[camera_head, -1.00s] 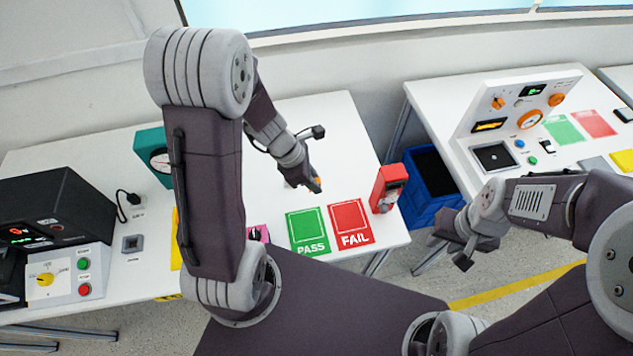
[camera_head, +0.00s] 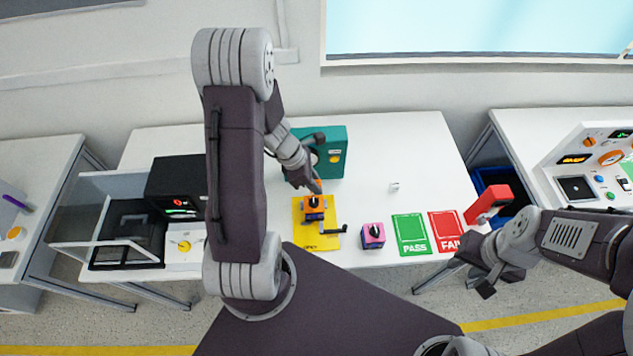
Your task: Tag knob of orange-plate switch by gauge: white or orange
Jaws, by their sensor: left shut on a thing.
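The orange-plate switch (camera_head: 315,210) stands on a yellow mat (camera_head: 329,243). A small white piece (camera_head: 394,187) is on the table to the right. My right gripper (camera_head: 486,284) hangs off the table's front right; its jaws are unclear.
A pink-plate switch (camera_head: 373,236) stands right of the mat. Beyond it lie the green PASS card (camera_head: 411,230) and red FAIL card (camera_head: 447,228), with a red box (camera_head: 487,201) at the edge. A black device (camera_head: 175,190) stands left. The back right tabletop is clear.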

